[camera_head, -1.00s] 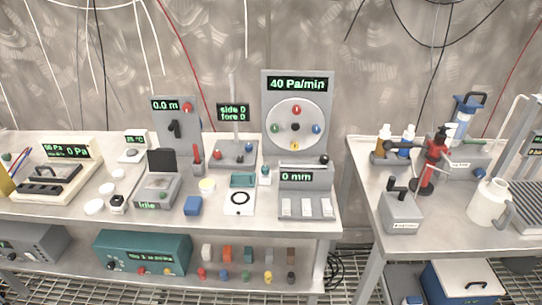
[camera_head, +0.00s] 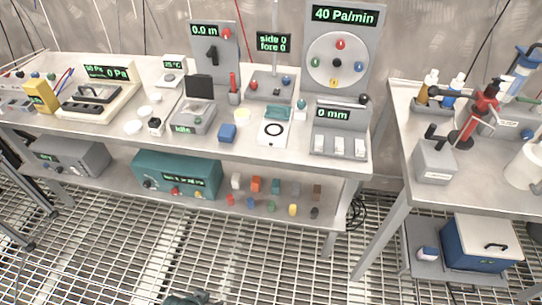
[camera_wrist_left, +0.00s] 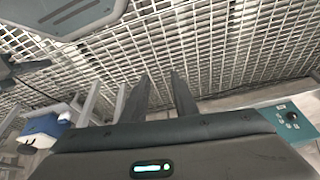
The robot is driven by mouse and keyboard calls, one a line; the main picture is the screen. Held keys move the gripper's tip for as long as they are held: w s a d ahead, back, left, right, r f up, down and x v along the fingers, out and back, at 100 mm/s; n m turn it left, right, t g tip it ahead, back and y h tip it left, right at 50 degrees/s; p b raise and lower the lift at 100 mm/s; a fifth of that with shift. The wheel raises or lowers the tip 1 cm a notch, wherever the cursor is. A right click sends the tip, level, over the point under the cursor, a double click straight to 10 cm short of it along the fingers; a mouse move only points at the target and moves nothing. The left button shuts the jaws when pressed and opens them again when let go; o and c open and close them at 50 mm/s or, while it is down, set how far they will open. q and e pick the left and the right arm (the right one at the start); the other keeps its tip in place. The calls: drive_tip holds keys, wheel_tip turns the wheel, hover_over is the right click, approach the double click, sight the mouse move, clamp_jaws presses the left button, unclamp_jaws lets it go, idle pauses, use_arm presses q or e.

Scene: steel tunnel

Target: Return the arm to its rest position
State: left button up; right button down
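My left gripper (camera_wrist_left: 159,82) shows in the left wrist view as two dark fingers standing apart with only floor grating between them. It is open and empty, over the grating and away from the benches. In the head view, a small dark part of my own body shows at the bottom edge; I cannot tell which part it is. My right gripper is in neither view.
A long bench (camera_head: 300,158) with instruments stands ahead, with a teal unit (camera_head: 178,174) on its lower shelf. A second bench (camera_head: 480,182) is at the right, with a blue box (camera_head: 478,250) beneath. The grated floor (camera_head: 200,250) in front is clear.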

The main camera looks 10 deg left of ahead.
use_arm(q)
wheel_tip(320, 180, down, 23)
drive_tip(key=s+d+t, duration=0.1)
drive_tip(key=s+d, duration=0.1)
drive_tip(key=shift+h, duration=0.4)
